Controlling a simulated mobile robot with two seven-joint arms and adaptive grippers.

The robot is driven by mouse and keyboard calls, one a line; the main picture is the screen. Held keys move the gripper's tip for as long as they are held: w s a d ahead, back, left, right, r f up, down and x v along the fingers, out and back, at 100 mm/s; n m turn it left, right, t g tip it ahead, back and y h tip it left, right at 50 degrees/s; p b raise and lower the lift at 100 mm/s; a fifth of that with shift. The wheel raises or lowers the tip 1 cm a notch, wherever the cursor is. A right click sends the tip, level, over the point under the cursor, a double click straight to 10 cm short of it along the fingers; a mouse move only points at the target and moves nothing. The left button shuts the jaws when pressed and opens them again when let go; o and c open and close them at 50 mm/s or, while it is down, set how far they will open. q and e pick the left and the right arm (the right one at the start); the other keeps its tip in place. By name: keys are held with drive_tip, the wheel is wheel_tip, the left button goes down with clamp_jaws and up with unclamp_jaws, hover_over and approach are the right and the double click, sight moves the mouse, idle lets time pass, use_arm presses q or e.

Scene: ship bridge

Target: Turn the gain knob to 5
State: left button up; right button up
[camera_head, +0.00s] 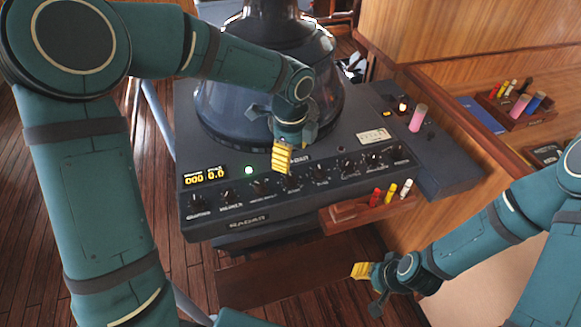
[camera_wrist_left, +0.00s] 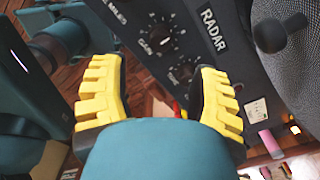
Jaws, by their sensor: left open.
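The gain knob (camera_wrist_left: 160,40) is a small black knob on the dark radar panel, with a dial of white marks and the word GAIN beside it. Its exact setting is too small to read. In the head view the gain knob (camera_head: 292,182) is in the front row, just below my left gripper (camera_head: 283,158). My left gripper (camera_wrist_left: 158,75) is open and empty, its yellow fingers spread apart near the panel. The knob lies beyond the fingertips and is not between them. My right gripper (camera_head: 362,271) is low at the right, away from the panel; its opening is unclear.
Several similar knobs line the panel, including a neighbouring knob (camera_head: 320,173). The radar hood (camera_head: 268,90) rises behind. A pen tray (camera_head: 350,213) juts out at the front right.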

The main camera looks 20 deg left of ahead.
use_arm(q)
wheel_tip(320, 180, up, 4)
drive_tip(key=shift+f, duration=0.1)
idle(0.6)
